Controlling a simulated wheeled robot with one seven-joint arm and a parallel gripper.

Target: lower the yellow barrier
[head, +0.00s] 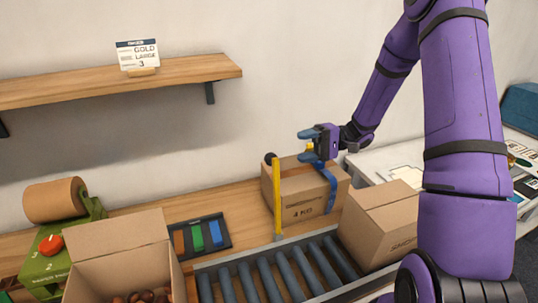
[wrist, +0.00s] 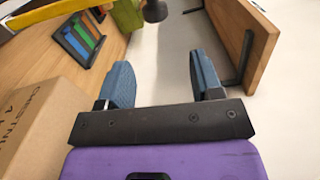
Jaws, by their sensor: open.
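The yellow barrier (head: 277,200) stands upright beside the roller conveyor, with a dark round knob (head: 270,157) near its top. Part of the yellow barrier (wrist: 45,10) also crosses the upper left of the wrist view, and the dark knob (wrist: 155,10) shows at the top. My gripper (head: 307,145) is open, to the right of the barrier's top and above a taped carton. In the wrist view my gripper (wrist: 163,75) has nothing between its two blue fingers. A small yellow patch shows by the fingers in the head view; I cannot tell what it is.
A closed carton with blue tape (head: 300,200) stands behind the conveyor (head: 275,275). Another carton (head: 375,230) is at the right. An open box (head: 120,235) holds chestnuts. A tray (head: 202,235) has coloured strips. A wall shelf (head: 180,72) is at upper left.

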